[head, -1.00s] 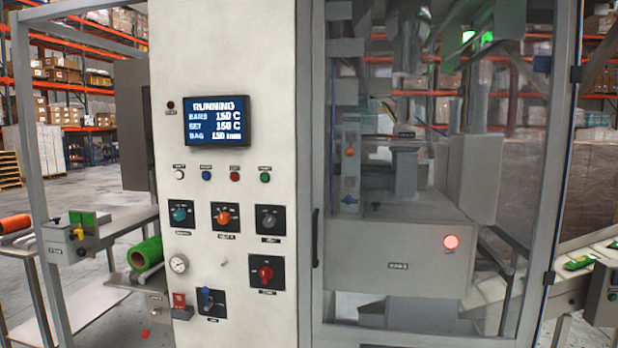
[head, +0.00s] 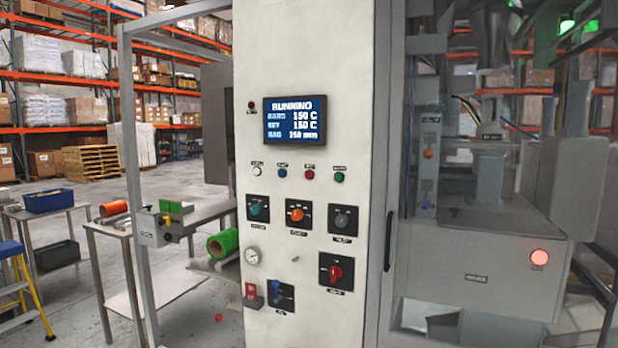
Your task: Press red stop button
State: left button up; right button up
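The control panel (head: 310,225) is a tall pale cabinet face in the middle of the head view. Its screen (head: 295,120) reads RUNNING. Below the screen is a row of small buttons: white, blue, a red button (head: 309,174) and green. The label over the red button is too small to read. A larger red rotary switch (head: 336,271) sits lower right on the panel. A lit round red-pink lamp or button (head: 540,257) is on the grey machine housing at the right. Neither of my grippers shows in the view.
A glazed door with a dark handle (head: 388,241) adjoins the panel on the right. At left stand a metal frame post (head: 137,190), a bench with a green roll (head: 223,243), a blue bin (head: 48,200) and a blue-yellow step ladder (head: 22,285). Open floor lies behind.

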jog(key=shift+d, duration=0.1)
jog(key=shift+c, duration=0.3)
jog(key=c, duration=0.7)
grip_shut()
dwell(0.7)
